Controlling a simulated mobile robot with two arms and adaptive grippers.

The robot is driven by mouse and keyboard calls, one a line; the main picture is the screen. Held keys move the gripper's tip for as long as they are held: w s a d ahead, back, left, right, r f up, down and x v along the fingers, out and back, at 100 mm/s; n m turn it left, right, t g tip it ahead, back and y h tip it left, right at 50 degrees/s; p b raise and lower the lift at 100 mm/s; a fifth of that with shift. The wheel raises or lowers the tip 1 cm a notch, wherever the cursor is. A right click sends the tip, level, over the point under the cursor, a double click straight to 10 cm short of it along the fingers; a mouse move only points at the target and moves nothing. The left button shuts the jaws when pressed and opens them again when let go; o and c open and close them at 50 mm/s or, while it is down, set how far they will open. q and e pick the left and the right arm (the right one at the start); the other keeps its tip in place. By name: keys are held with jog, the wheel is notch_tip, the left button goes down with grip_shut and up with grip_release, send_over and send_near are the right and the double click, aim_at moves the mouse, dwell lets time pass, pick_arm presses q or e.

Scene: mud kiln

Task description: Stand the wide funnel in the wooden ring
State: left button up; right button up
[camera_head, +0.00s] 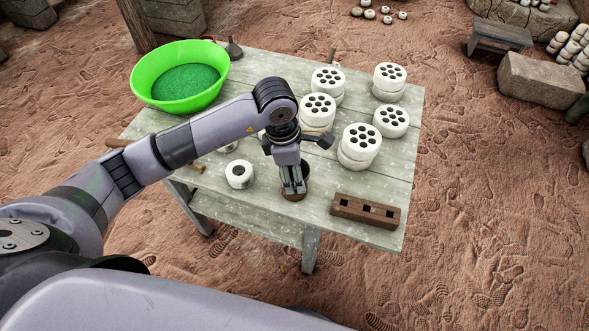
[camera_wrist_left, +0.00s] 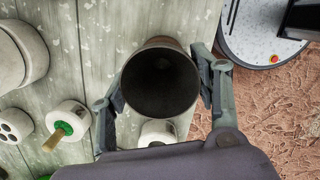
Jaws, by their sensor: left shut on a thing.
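My left gripper (camera_head: 291,180) points down near the table's front edge and is shut on a dark, round, open-mouthed thing, which I take for the wide funnel (camera_head: 306,170). In the left wrist view the wide funnel (camera_wrist_left: 160,82) shows its deep dark mouth between the two fingers (camera_wrist_left: 160,95). Its lower end is hidden there. In the head view a brownish rim shows at the fingertips' foot; I cannot tell whether it is the wooden ring or part of the held thing. My right gripper is in neither view.
White perforated cylinders (camera_head: 361,143) stand in several stacks behind and right. A white holed piece (camera_head: 239,174) is just left of the gripper; a brown block with square holes (camera_head: 366,211) is right. A green bowl (camera_head: 180,76) and a dark stemmed cone (camera_head: 234,49) are at the back left.

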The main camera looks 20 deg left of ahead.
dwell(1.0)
pick_arm(q)
jog(key=shift+f+b, duration=0.65)
jog(key=shift+b, duration=0.3)
dwell(0.6)
jog(key=o, duration=0.9)
jog(key=shift+c, duration=0.2)
jog(key=shift+o, duration=0.5)
jog(key=o, duration=0.4)
jog(key=shift+r, duration=0.15)
jog(key=shift+r+p, duration=2)
jog(key=shift+r, duration=1.35)
